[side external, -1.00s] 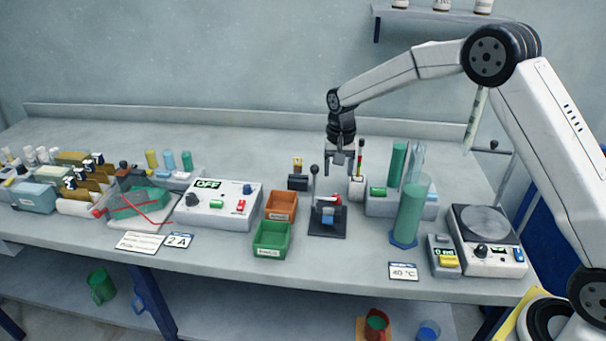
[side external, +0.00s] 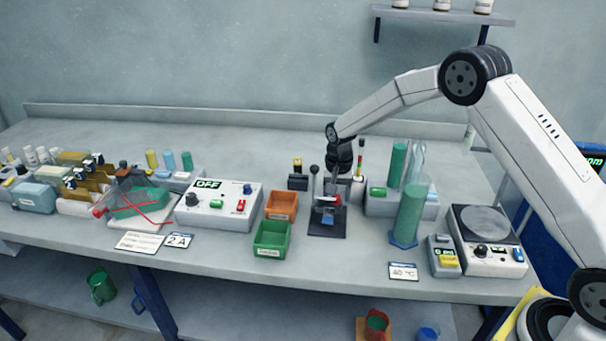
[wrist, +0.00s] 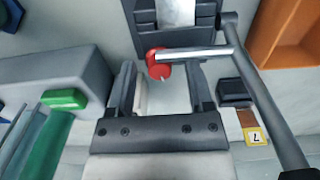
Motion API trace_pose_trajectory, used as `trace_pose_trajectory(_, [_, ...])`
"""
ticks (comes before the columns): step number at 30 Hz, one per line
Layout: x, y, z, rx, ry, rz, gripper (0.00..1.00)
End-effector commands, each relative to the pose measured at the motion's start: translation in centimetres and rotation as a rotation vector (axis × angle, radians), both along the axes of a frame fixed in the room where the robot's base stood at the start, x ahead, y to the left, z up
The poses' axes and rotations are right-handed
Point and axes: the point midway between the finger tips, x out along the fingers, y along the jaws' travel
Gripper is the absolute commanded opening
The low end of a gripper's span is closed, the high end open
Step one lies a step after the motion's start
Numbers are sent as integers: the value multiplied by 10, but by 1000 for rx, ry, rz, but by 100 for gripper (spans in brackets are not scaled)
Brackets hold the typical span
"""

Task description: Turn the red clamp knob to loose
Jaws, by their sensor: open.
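The red clamp knob (wrist: 158,63) has a white pointer mark and shows in the wrist view at the base of a metal bar on a dark clamp stand (wrist: 178,42). My gripper (wrist: 162,80) is open, its two fingers on either side of the knob's near end. I cannot tell whether they touch it. In the side external view my gripper (side external: 331,190) is low over the clamp stand (side external: 327,225), and a little of the red knob (side external: 337,199) shows beside it. A lever with a black ball (side external: 314,170) stands just left of the gripper.
An orange bin (side external: 281,205) and a green bin (side external: 271,239) stand left of the clamp. A grey rack with green pieces (side external: 378,203) and a tall green cylinder (side external: 409,215) stand to its right. The bench between clamp and front edge is clear.

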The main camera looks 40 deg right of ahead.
Motion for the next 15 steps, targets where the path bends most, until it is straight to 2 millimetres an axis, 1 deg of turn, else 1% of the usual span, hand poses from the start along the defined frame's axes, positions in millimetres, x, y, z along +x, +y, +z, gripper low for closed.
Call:
trace_pose_trajectory(9, [0,0,0,0,0,-214,66])
trace_pose_trajectory(15, [0,0,32,0,-3,-206,66])
